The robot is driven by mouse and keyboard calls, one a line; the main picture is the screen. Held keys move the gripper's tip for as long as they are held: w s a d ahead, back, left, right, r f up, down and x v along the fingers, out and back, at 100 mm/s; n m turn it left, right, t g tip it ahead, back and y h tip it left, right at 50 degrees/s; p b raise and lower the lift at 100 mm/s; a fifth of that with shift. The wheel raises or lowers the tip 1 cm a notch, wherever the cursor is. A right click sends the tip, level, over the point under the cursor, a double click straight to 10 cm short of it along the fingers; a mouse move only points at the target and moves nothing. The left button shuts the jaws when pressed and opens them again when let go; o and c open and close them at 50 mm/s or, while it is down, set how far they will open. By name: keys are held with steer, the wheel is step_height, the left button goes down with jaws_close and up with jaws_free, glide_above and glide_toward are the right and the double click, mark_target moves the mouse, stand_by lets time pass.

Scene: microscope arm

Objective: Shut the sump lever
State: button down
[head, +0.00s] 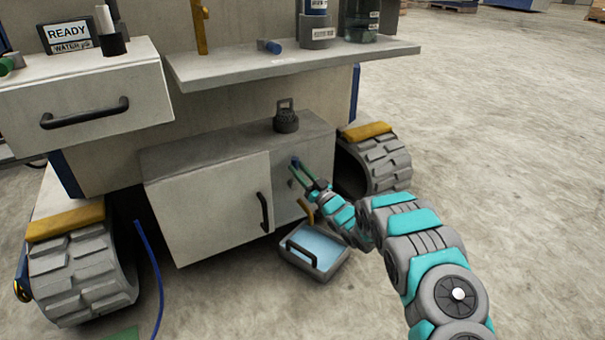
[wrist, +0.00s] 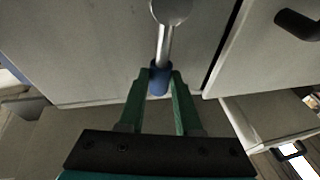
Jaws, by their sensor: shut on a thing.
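The sump lever shows in the wrist view as a silver shaft with a round pivot end and a blue grip (wrist: 160,80). It is mounted on a pale cabinet face. My gripper (wrist: 159,82) has its two green fingers on either side of the blue grip, shut on it. In the head view my gripper (head: 299,169) reaches the right part of the low cabinet front, where the blue grip (head: 295,161) shows small at the fingertips. The rest of the lever is hard to make out there.
A grey tray (head: 335,273) of bluish liquid stands on the floor below, under an ochre spout (head: 305,209). Left of the lever is a cabinet door (head: 210,215) with a black handle (head: 263,212). A tracked wheel (head: 382,162) stands to the right.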

steer(key=shift+s+a+n+g+y, duration=0.15)
steer(key=shift+a+n+g+y, duration=0.15)
steer(key=shift+n, duration=0.2)
steer(key=c, duration=0.6)
jaws_free()
steer(key=shift+d, duration=0.1)
steer(key=v, duration=0.7)
steer(key=shift+s+d, duration=0.2)
steer(key=shift+s, duration=0.1)
steer(key=shift+f, duration=0.1)
